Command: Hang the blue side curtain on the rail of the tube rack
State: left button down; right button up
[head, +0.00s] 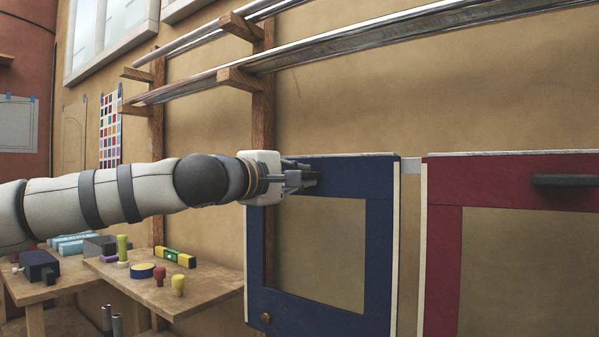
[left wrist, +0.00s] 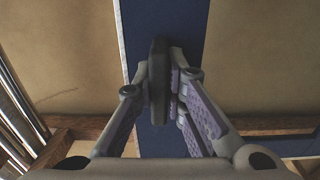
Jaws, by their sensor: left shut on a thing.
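The blue side curtain (head: 380,225) is a dark blue framed panel with a clear window, upright at centre right in the head view. My left gripper (head: 308,178) is shut on the dark handle at its upper part. In the left wrist view the black handle (left wrist: 158,85) stands between the fingers, with blue cloth (left wrist: 190,20) behind it. The tube rack has wooden uprights (head: 263,110) and arms bearing long metal tubes (head: 400,45). A short pale rail piece (head: 410,166) shows right of the blue curtain. I cannot tell whether the curtain rests on it. My right gripper is not in view.
A red curtain (head: 443,240) with a black handle (head: 565,181) hangs close to the right, with a narrow gap between. Lower left, a wooden bench (head: 215,290) holds a yellow level (head: 174,258), a round blue-and-yellow item (head: 141,271) and small tools.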

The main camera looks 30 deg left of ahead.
pick_arm(q)
jog(key=shift+f, duration=0.15)
jog(key=c, duration=1.6)
grip_release()
jog(key=shift+o, duration=0.2)
jog(key=shift+f, duration=0.1)
jog(key=s+a, duration=0.1)
jog(key=s, duration=1.1)
jog(key=shift+f, duration=0.1)
